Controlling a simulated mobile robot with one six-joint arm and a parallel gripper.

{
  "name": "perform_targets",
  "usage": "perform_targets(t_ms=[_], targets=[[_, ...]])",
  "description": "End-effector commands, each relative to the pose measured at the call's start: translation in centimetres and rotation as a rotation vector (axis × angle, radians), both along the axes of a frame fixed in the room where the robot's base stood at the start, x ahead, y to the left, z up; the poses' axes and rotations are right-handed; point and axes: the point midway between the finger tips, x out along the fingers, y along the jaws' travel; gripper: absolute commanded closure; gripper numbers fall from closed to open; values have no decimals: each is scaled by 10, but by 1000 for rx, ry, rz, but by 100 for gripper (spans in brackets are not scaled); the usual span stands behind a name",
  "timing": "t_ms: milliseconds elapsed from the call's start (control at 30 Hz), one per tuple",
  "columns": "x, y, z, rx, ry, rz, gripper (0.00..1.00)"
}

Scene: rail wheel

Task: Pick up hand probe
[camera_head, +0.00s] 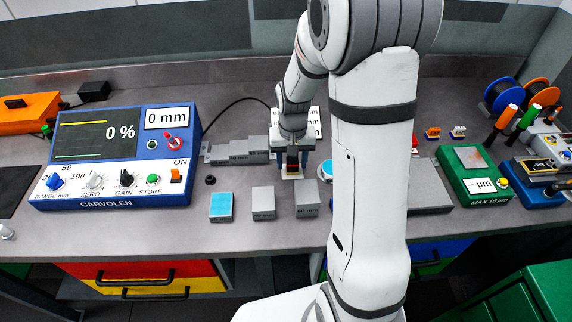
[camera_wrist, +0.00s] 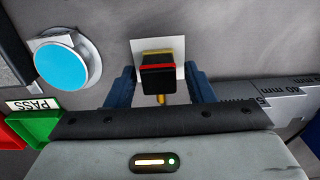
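The hand probe (camera_wrist: 159,75) is a small black block with a red stripe and a gold edge. It is over a white square plate in the wrist view, and a gold connector shows at its near side. My gripper (camera_wrist: 161,80) has its two blue fingers on either side of the probe, with gaps between fingers and probe. In the head view my gripper (camera_head: 292,154) points down at the probe (camera_head: 292,162). The probe is partly covered there by the gripper. Whether it rests on the plate is hard to tell.
A blue CARVOLEN instrument (camera_head: 118,160) stands left, with a black cable running toward the probe area. A grey step block (camera_head: 240,151) is just left of my gripper. Small blocks (camera_head: 263,203) lie in front. A round blue-topped piece (camera_wrist: 62,62) and a green PASS bin (camera_wrist: 38,127) are nearby.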

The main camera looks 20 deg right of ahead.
Motion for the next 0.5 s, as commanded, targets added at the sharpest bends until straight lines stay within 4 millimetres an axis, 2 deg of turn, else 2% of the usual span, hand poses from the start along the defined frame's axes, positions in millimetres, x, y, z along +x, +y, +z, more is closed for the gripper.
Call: perform_targets(t_ms=[67, 500], targets=[[0, 0, 0, 0, 0, 0, 59], [0, -1, 0, 0, 0, -1, 95]])
